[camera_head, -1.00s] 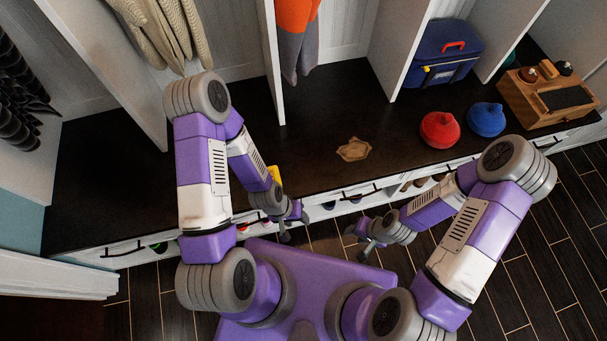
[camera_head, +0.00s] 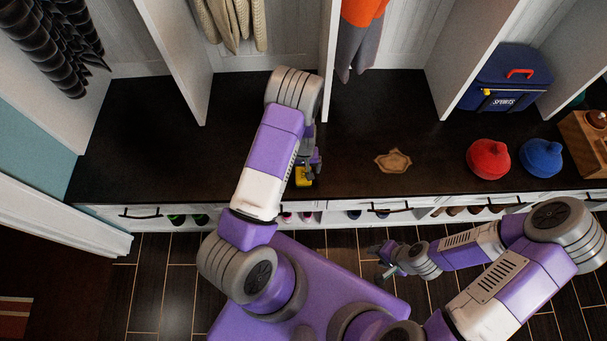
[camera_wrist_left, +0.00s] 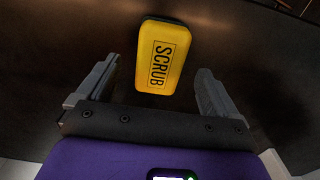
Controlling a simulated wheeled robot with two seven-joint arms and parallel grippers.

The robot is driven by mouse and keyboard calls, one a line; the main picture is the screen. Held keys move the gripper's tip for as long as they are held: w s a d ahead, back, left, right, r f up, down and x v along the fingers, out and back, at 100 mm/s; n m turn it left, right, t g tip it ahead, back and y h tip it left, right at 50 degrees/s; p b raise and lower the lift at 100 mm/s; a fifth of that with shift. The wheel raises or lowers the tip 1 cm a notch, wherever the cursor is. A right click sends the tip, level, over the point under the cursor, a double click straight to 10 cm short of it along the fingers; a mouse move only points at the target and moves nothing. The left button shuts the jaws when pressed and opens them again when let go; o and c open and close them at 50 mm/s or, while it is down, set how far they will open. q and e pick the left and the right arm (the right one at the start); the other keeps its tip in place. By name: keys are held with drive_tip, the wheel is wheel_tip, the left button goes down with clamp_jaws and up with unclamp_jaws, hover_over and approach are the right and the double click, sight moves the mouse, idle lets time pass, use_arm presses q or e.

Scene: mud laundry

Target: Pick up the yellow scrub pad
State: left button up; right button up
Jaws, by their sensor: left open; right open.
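The yellow scrub pad (camera_head: 303,177) lies on the dark bench top near its front edge, partly hidden by my left arm in the head view. In the left wrist view the pad (camera_wrist_left: 163,56), marked SCRUB, lies just beyond the fingertips, in line with the gap between them. My left gripper (camera_wrist_left: 155,90) is open and empty, with one finger on each side of the gap. In the head view my left gripper (camera_head: 309,166) is right above or beside the pad. My right gripper (camera_head: 384,262) is open and empty in front of the bench, over the floor.
The bench top (camera_head: 140,140) is mostly clear. A blue lunch bag (camera_head: 506,78) stands in a cubby. White dividers rise from the bench.

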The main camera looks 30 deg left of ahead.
sight(304, 171)
use_arm(q)
wheel_tip(304, 171, down, 4)
drive_tip(key=shift+w+b, duration=0.1)
drive_tip(key=shift+b, duration=0.6)
drive_tip(key=shift+r, duration=0.1)
drive_tip(key=shift+c, duration=0.4)
drive_tip(key=c, duration=1)
drive_tip(key=shift+o, duration=0.2)
drive_tip(key=shift+r, duration=0.1)
wheel_tip(304, 171, up, 10)
drive_tip(key=p, duration=0.3)
drive_tip(key=shift+p, duration=0.35)
